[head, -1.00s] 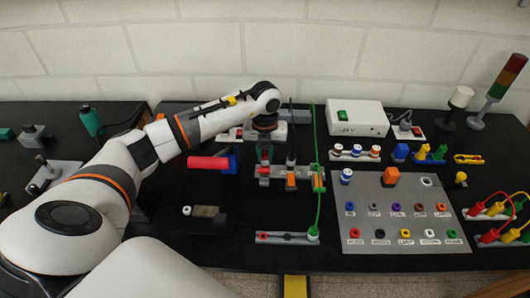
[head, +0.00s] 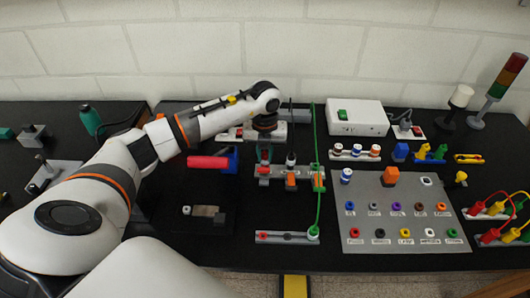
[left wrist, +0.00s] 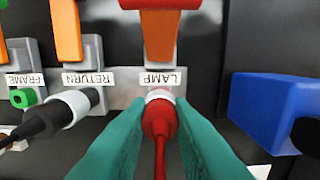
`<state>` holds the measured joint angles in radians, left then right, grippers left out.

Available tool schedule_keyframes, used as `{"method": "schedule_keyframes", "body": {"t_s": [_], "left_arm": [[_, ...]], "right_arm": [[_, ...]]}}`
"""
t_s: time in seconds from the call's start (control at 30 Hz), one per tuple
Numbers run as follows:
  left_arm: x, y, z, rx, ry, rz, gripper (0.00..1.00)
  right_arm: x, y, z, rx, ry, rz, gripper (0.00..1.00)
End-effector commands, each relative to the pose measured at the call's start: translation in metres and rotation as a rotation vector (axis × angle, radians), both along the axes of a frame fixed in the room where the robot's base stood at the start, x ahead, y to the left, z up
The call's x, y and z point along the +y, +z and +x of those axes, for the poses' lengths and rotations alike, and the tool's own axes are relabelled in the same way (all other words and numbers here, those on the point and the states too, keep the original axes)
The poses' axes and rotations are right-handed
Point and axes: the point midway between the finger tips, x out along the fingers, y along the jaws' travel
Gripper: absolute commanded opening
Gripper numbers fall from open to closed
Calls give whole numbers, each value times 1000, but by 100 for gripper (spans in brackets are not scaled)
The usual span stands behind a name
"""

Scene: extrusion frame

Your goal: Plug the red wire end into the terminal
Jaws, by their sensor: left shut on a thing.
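My left gripper (head: 264,157) is over the left end of the grey terminal block (head: 275,171). In the left wrist view its teal fingers (left wrist: 160,135) are shut on the red wire end (left wrist: 159,117), with the red wire running down between them. The plug's pale front is at the mouth of the terminal labelled LAMP (left wrist: 137,83), under an orange lever (left wrist: 163,35). I cannot tell how deep it sits. A black plug (left wrist: 58,115) is at RETURN and a green one (left wrist: 24,98) at FRAME. My right gripper is not in view.
A blue block (left wrist: 270,108) stands close to the right of the gripper in the wrist view. A red cylinder on a blue holder (head: 208,162) lies left of the block. A green wire (head: 317,190) runs upright beside it. A grey panel (head: 385,247) with coloured sockets is to the right.

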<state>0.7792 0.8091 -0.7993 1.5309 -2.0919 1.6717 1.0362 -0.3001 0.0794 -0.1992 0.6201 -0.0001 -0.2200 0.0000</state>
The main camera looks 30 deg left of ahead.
Motion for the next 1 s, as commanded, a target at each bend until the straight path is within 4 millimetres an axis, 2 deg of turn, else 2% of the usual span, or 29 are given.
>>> {"method": "schedule_keyframes", "body": {"t_s": [0.83, 0.87, 1.0], "left_arm": [[1, -1, 0, 3, 1, 2, 0], [1, -1, 0, 3, 1, 2, 21], [1, -1, 0, 2, 1, 1, 44]], "right_arm": [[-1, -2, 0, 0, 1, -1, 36], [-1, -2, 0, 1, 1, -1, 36], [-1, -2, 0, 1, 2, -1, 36]]}}
